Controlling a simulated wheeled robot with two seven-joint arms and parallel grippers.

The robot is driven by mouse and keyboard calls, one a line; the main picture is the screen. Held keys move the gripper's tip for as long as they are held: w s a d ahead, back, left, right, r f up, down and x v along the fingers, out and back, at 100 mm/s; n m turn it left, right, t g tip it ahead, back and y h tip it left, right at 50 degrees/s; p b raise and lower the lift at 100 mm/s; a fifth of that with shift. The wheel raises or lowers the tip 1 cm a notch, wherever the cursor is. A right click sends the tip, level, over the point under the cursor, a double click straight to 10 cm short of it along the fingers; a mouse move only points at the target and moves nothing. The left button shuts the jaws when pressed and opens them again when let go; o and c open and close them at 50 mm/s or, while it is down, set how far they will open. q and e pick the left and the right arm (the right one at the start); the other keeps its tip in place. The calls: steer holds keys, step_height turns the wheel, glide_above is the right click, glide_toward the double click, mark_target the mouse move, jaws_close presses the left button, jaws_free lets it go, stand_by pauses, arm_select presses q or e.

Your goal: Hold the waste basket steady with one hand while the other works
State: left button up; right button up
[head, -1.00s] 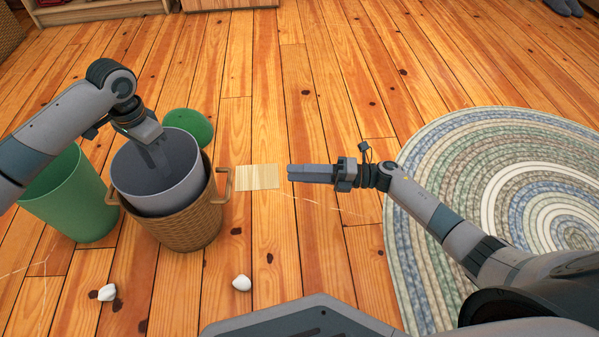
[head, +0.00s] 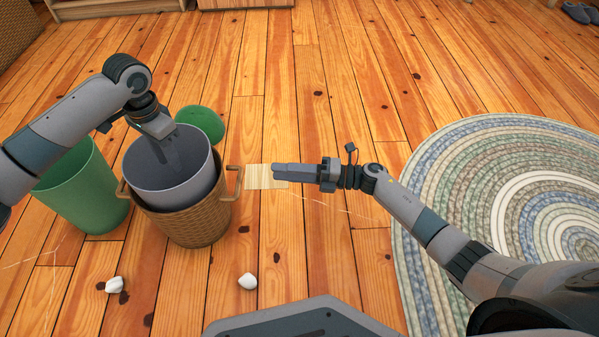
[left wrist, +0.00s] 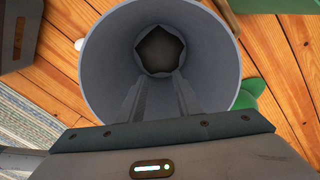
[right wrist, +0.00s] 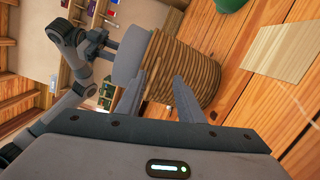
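A grey waste basket (head: 142,166) stands inside a brown wicker basket (head: 200,222) with side handles. My left gripper (head: 176,168) points down into the grey basket. In the left wrist view its two fingers (left wrist: 157,90) are apart with nothing between them, and a dark patch (left wrist: 160,50) shows at the bottom of the basket. My right gripper (head: 274,173) is low over the floor to the right of the wicker handle, apart from it. In the right wrist view its fingers (right wrist: 160,90) are open, with the wicker basket (right wrist: 185,65) beyond them.
A green bin (head: 85,190) stands close left of the wicker basket. A green round object (head: 203,122) lies behind it. A pale wooden square (head: 262,179) lies by my right fingertips. White lumps (head: 247,281) (head: 114,285) lie in front. A braided rug (head: 450,180) covers the right.

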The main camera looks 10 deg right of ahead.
mark_target(243, 170)
steer(key=x, duration=1)
steer(key=shift+a, duration=0.3)
steer(key=shift+w, duration=0.15)
jaws_close()
arm_select(q)
steer(key=c, duration=0.6)
arm_select(e)
steer(key=shift+f, duration=0.1)
arm_select(q)
steer(key=s+a+r+m, duration=0.2)
steer(key=s+m, duration=0.1)
steer(key=m, duration=0.2)
steer(key=s+a+r+m, duration=0.2)
steer(key=m, duration=0.3)
steer(key=s+a+r+m, duration=0.2)
steer(key=s+r+m, duration=0.1)
steer(key=m, duration=0.2)
steer(key=shift+s+a+t, duration=0.1)
steer(key=shift+s+t, duration=0.2)
steer(key=shift+s, duration=0.05)
steer(key=shift+f, duration=0.1)
arm_select(e)
steer(key=shift+f, duration=0.1)
